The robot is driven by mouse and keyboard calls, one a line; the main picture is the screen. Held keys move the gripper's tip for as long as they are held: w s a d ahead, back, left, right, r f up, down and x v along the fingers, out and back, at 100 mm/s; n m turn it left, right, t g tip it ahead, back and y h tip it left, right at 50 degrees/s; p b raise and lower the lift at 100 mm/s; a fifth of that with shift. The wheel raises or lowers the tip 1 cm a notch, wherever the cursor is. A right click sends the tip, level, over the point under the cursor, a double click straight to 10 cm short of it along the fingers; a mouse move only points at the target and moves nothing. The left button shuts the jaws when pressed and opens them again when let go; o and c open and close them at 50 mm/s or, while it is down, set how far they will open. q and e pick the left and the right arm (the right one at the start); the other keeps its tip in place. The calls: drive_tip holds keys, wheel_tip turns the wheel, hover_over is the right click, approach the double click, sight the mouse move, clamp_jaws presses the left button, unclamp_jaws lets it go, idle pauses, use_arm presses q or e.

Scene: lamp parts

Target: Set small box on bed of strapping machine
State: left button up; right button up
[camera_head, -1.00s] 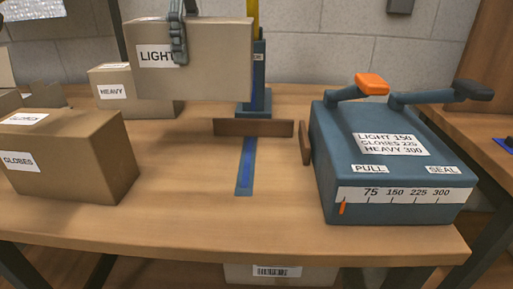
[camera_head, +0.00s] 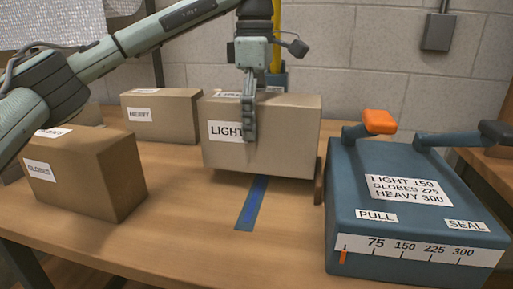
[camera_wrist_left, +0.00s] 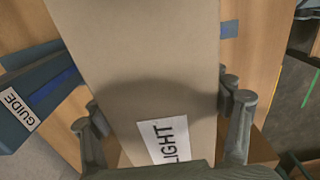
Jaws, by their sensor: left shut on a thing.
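The small cardboard box labelled LIGHT (camera_head: 285,135) is upright over the bed of the strapping machine. A blue strip (camera_head: 252,203) on the tabletop runs out from under its near side. A dark shadow lies below it; I cannot tell whether it touches. My left gripper (camera_head: 249,118) is shut on this box from above. In the left wrist view the fingers (camera_wrist_left: 165,112) lie on both sides of the box (camera_wrist_left: 140,55). The blue machine housing (camera_head: 415,210), with an orange lever and a dark lever, stands right of the box. My right gripper is out of view.
A GLOBES box (camera_head: 88,178) stands at the left front and a HEAVY box (camera_head: 165,115) at the back left. A wooden stop (camera_head: 319,182) stands between the LIGHT box and the housing. The front middle of the wooden table (camera_head: 190,250) is clear.

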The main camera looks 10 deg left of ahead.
use_arm(q)
drive_tip(key=shift+f, duration=2.1)
drive_tip(key=shift+f, duration=0.15)
drive_tip(key=o, duration=1.6)
